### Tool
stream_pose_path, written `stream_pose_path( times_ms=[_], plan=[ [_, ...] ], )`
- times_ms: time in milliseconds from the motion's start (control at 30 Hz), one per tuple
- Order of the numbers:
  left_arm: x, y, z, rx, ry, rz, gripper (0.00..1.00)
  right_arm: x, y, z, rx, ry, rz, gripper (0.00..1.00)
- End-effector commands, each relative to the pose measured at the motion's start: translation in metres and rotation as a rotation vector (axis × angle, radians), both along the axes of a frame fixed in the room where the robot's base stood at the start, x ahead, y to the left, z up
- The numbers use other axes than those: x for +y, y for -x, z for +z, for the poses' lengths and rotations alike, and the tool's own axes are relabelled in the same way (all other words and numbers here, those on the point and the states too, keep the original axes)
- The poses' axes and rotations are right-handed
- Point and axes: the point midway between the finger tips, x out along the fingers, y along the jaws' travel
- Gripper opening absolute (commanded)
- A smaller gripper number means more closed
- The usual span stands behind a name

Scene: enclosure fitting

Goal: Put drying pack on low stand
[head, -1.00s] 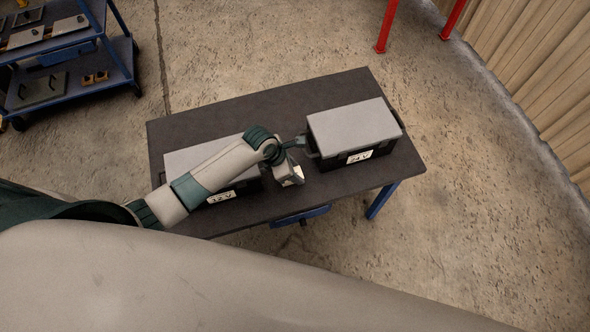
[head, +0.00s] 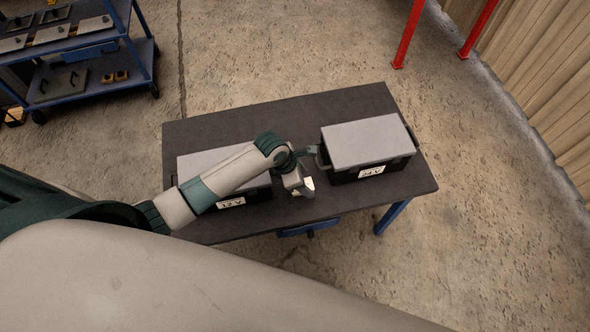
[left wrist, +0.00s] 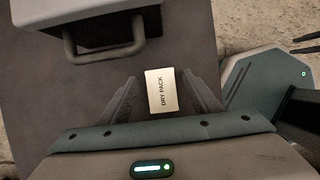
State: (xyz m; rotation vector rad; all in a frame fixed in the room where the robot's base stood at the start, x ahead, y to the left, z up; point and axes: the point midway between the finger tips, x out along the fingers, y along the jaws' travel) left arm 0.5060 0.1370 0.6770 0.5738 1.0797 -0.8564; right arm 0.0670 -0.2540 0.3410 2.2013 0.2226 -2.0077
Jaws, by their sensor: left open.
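The drying pack is a small cream packet marked DRY PACK (left wrist: 162,91) in the left wrist view. It lies between the two fingers of my left gripper (left wrist: 159,80), with a gap on each side. The left gripper is open and not holding it. In the head view my left gripper (head: 297,178) is low over the dark table, in the gap between two boxes. A pale patch beside it there is probably the pack. I cannot make out a low stand in either view.
The 24V box (head: 366,143), grey-lidded with a side handle (left wrist: 105,42), stands close to the gripper. The 12V box (head: 215,163) is partly behind my left arm. The back of the table (head: 260,115) is clear. A blue cart (head: 100,90) stands at upper left.

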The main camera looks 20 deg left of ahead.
Motion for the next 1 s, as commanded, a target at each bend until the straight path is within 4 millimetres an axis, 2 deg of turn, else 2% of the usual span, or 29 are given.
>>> stream_pose_path(
  times_ms=[600,733,1000],
  plan=[
    [0.03,0.021,0.089,-0.001,0.001,0.0,0.57,-0.002,0.0,-0.002,0.0,0.002,0.001,0.31],
    [0.033,0.023,0.098,0.0,0.001,0.0,0.57,-0.003,0.0,-0.002,0.0,0.003,0.001,0.31],
    [0.034,0.024,0.1,0.001,0.001,0.0,0.57,-0.005,0.0,-0.002,0.0,0.005,0.002,0.31]
  ],
)
